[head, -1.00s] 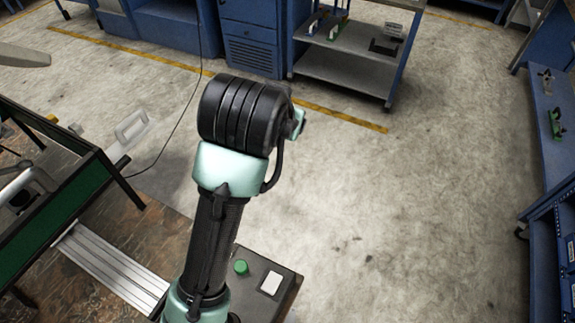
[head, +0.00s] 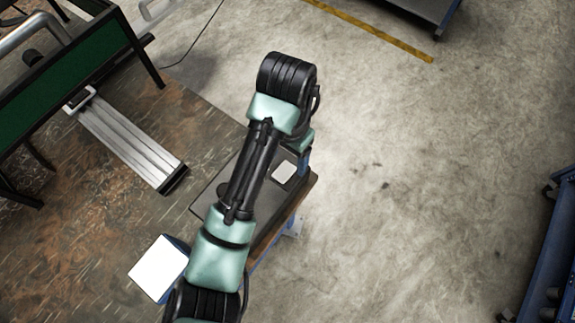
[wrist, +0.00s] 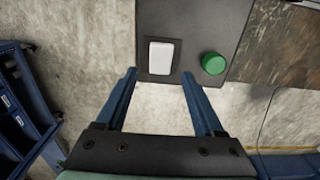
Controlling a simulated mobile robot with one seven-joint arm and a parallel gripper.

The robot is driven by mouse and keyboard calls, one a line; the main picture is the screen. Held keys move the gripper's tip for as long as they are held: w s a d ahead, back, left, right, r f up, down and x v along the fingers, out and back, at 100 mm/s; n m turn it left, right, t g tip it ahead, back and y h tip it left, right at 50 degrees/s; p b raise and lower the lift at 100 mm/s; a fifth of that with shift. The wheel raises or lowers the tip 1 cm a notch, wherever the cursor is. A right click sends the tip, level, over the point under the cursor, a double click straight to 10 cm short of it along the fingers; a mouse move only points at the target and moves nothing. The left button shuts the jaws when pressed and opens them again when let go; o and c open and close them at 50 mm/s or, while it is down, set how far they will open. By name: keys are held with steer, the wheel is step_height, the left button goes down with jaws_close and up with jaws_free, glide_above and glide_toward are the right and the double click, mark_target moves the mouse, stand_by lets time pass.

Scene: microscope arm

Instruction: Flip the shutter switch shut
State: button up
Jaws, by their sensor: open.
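A white rectangular rocker, which looks like the shutter switch (wrist: 161,57), sits on a small dark plate near the edge of a dark panel. It also shows in the head view (head: 284,172), just right of my forearm. My gripper (wrist: 159,73) is open and empty. Its two blue fingers point toward the panel, with the switch between and slightly beyond their tips in the picture. I cannot tell the gap in depth or whether anything touches. In the head view my gripper is mostly hidden behind my wrist. Which way the rocker is tipped is unclear.
A green round button (wrist: 213,63) is right of the switch in the wrist view. The dark panel (head: 209,196) lies at the edge of the brown worktop (head: 110,225). A white-topped box (head: 159,268) and a silver rail (head: 130,143) are left of my arm. Open floor lies right.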

mark_target(287, 168)
steer(key=shift+f, duration=1.65)
jaws_close()
